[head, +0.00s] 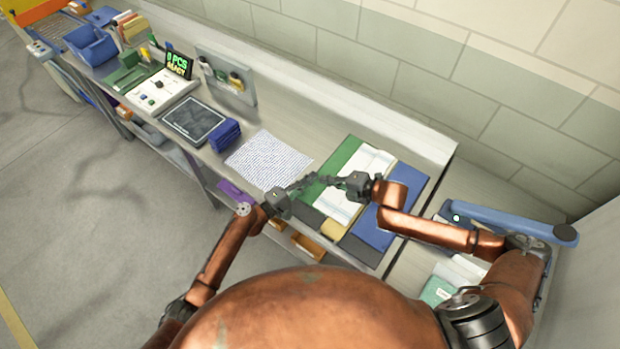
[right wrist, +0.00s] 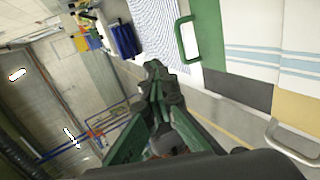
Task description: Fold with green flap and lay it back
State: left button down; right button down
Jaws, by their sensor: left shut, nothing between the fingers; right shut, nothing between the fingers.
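In the head view a green flap (head: 346,156) lies flat at the left of a white cloth with blue stripes (head: 362,168), with a blue panel (head: 412,190) at the right. Dark grey and tan (head: 334,229) parts show towards the front edge. The right wrist view shows the green flap (right wrist: 208,35) with a green loop handle (right wrist: 181,40), beside the striped cloth (right wrist: 255,50). My left gripper (head: 312,179) and my right gripper (head: 324,179) are both shut and empty, close together over the flap's side. The right fingers also show in the right wrist view (right wrist: 155,72).
A patterned white sheet (head: 268,160) lies to the left. Beyond it are a folded blue stack (head: 225,134), a dark tablet (head: 194,121), a lit display (head: 179,64) and a blue bin (head: 92,46). A wall runs along the back. A metal handle (right wrist: 292,145) shows in the wrist view.

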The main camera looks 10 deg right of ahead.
jog(key=c, duration=2.7)
grip_release()
jog(key=o, duration=0.7)
jog(key=shift+c, duration=0.2)
